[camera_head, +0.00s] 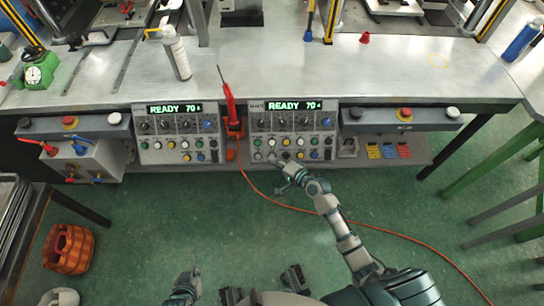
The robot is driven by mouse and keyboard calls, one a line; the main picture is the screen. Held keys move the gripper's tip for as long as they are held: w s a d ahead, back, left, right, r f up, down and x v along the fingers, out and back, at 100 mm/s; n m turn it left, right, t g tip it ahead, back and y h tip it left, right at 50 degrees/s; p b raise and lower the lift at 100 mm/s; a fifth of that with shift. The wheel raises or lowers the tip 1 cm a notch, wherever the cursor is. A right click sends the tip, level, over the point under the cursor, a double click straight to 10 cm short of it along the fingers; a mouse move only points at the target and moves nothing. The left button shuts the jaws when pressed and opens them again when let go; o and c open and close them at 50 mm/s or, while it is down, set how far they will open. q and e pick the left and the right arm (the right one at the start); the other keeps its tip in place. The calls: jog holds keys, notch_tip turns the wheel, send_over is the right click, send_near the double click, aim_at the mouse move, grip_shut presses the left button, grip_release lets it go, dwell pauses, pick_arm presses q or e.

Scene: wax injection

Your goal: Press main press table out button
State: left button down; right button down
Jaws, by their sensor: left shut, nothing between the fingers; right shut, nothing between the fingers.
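Two control panels hang at the front of the workbench. The left panel (144,134) and the right panel (253,122) each have a green "READY 70" display, a row of dark knobs and rows of small coloured buttons. The button labels are too small to read, so I cannot tell which one is the table out button. My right gripper (277,164) is shut and empty at the lower left of the right panel, by its bottom buttons. Contact cannot be told. My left gripper (183,286) is low at the bottom edge, shut and empty, away from the panels.
A red-handled tool (230,105) hangs between the panels, with an orange hose (370,229) trailing across the floor. Side boxes with red buttons (405,113) flank the panels. A spray can (176,55) stands on the workbench (400,70). The green floor before the bench is mostly clear.

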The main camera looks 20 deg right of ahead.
jog(key=shift+w+d+f, duration=0.2)
jog(key=shift+w, duration=0.1)
